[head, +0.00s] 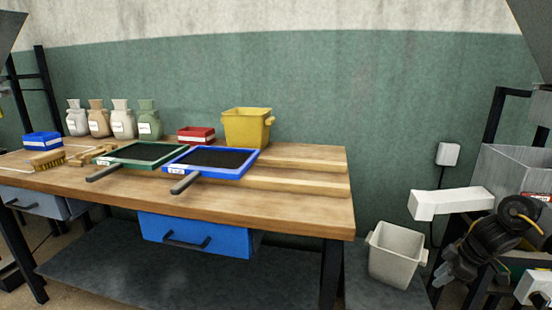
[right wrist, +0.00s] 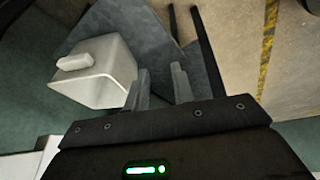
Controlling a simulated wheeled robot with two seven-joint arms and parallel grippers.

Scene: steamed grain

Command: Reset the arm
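My right gripper (head: 450,273) is at the lower right of the head view, held out past the right end of the workbench. In the right wrist view its two fingers (right wrist: 161,86) stand apart with nothing between them, so it is open and empty. The right arm's white and black links run in from the right edge. My left gripper is not in view.
A white bin (head: 395,257) stands left of my right gripper and shows in the right wrist view (right wrist: 108,78). The wooden workbench (head: 300,207) carries blue and green trays, several sacks and a yellow bin (head: 246,127). A grey metal container (head: 510,165) is at right.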

